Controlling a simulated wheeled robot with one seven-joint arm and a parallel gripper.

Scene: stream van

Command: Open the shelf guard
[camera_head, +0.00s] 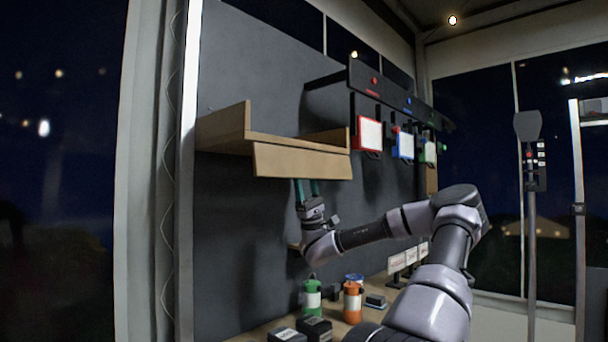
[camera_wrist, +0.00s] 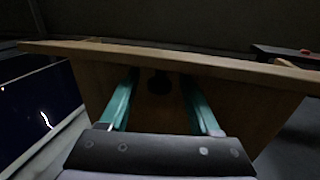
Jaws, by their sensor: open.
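The wooden shelf (camera_head: 222,131) is fixed to the dark wall at the upper left in the head view. Its guard (camera_head: 300,161), a flat wooden board, hangs tilted along the front edge. My gripper (camera_head: 306,183) is just below the guard and points up. In the wrist view the two teal fingers of my gripper (camera_wrist: 160,90) are apart with nothing between them. A wooden panel (camera_wrist: 240,105) fills the view beyond the fingers, with a dark round spot between them. I cannot tell whether the fingertips touch the wood.
Red, blue and green framed cards (camera_head: 369,134) hang under a dark rail (camera_head: 395,88) right of the shelf. A green canister (camera_head: 312,297), an orange canister (camera_head: 352,302) and black boxes (camera_head: 314,328) stand on the counter below.

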